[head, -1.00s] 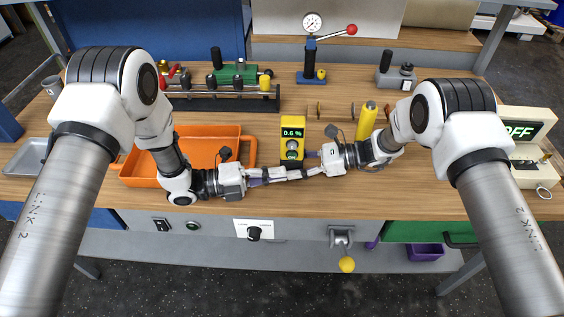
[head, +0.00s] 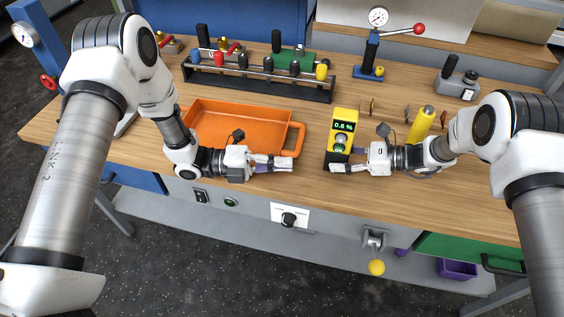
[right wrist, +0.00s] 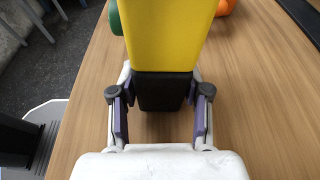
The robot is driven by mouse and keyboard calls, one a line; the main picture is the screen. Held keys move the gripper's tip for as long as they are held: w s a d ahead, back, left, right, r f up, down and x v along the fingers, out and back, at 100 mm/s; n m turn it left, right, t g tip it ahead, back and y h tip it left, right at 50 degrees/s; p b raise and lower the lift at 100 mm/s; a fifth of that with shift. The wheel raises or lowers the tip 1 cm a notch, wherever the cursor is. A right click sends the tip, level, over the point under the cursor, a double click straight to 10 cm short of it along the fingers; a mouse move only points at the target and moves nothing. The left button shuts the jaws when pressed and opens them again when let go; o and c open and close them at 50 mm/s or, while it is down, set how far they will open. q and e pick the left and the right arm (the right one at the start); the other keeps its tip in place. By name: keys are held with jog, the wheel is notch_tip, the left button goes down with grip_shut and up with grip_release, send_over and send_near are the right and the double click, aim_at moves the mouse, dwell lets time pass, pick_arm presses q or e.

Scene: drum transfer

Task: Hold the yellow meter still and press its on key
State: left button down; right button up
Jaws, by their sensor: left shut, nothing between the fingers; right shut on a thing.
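The yellow meter (head: 346,122) stands upright on the bench, its lit green display reading 0.6 %. A round key (head: 340,138) shows below the display on its front. My right gripper (head: 345,162) is shut on the meter's dark lower part, coming from the right. In the right wrist view the meter (right wrist: 170,35) rises between the two purple-padded fingers (right wrist: 160,110). My left gripper (head: 290,164) is shut and empty, to the left of the meter and apart from it, in front of the orange tray's handle.
An orange tray (head: 193,140) lies left of the meter. Behind it is a rack (head: 262,83) with several knobbed pieces. A gauge press (head: 371,55) stands at the back. The bench's front edge is close to both grippers.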

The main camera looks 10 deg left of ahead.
jog(key=o, duration=1.2)
